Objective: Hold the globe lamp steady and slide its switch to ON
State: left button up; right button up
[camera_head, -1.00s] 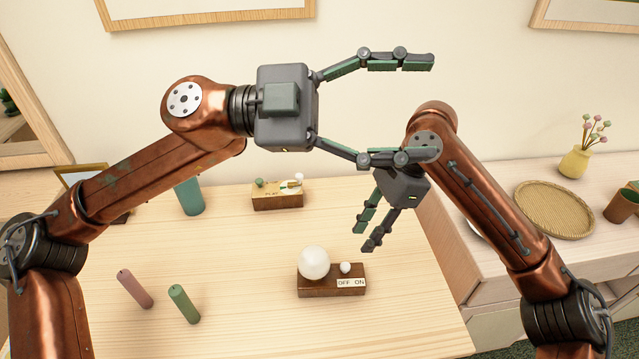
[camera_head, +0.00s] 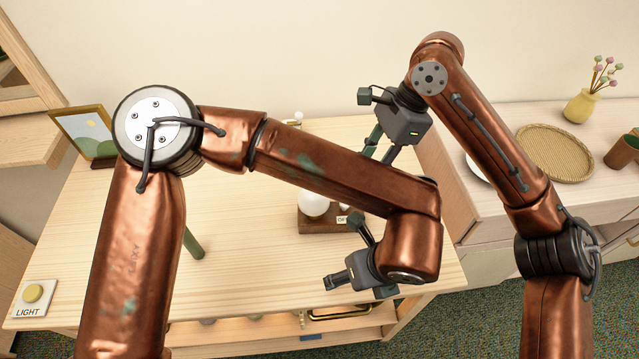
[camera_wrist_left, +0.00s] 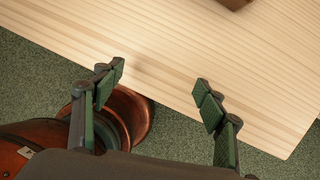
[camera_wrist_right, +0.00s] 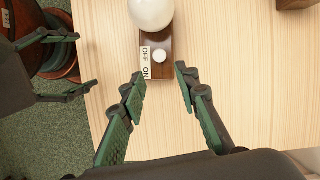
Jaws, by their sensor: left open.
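The globe lamp has a white globe (camera_head: 315,204) on a dark wooden base (camera_head: 316,226), upright on the table; my left arm partly covers it. In the right wrist view its white switch knob (camera_wrist_right: 159,56) sits beside OFF on the OFF/ON label (camera_wrist_right: 146,64). My left gripper (camera_head: 341,252) is open and empty near the table's front edge, in front of the lamp and apart from it. It also shows in the right wrist view (camera_wrist_right: 85,63). My right gripper (camera_head: 378,150) is open and empty behind and right of the lamp, pointing down, with the knob ahead between its fingers.
A green cylinder (camera_head: 193,243) stands left of the lamp. A picture frame (camera_head: 85,135) stands at the back left. A LIGHT button (camera_head: 35,296) is at the front left. A side cabinet at right holds a woven tray (camera_head: 553,155) and yellow vase (camera_head: 580,106). My left forearm crosses the table.

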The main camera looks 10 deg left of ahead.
aim_at(322, 212)
pick_arm(q)
jog(key=w+a+t+y, duration=0.1)
jog(key=w+a, duration=0.1)
jog(key=w+a+r+t+y, duration=0.1)
jog(key=w+a+t+y, duration=0.1)
jog(key=w+a+r+t+y, duration=0.1)
jog(key=w+a+t, duration=0.1)
jog(key=shift+w+a+r+n+y, duration=0.15)
jog(key=shift+w+a+n+y, duration=0.15)
jog(key=shift+y, duration=0.1)
jog(key=w+a+r+t+y, duration=0.1)
jog(key=r+t, duration=0.1)
jog(key=r, duration=0.1)
jog(key=w+a+r+t+y, duration=0.1)
jog(key=w+r+t+y, duration=0.1)
jog(key=r, duration=0.1)
jog(key=w+a+r+t+y, duration=0.1)
jog(key=w+r+t, duration=0.1)
jog(key=r, duration=0.1)
jog(key=shift+w+a+r+n+y, duration=0.15)
jog(key=shift+a+r+n+y, duration=0.15)
jog(key=shift+r+n, duration=0.1)
notch_tip(322, 212, down, 8)
jog(key=shift+r, duration=0.25)
jog(key=x, duration=0.7)
jog(key=shift+w+a, duration=0.2)
jog(key=shift+w, duration=0.05)
jog(key=shift+c, duration=0.3)
jog(key=c, duration=1.7)
grip_shut()
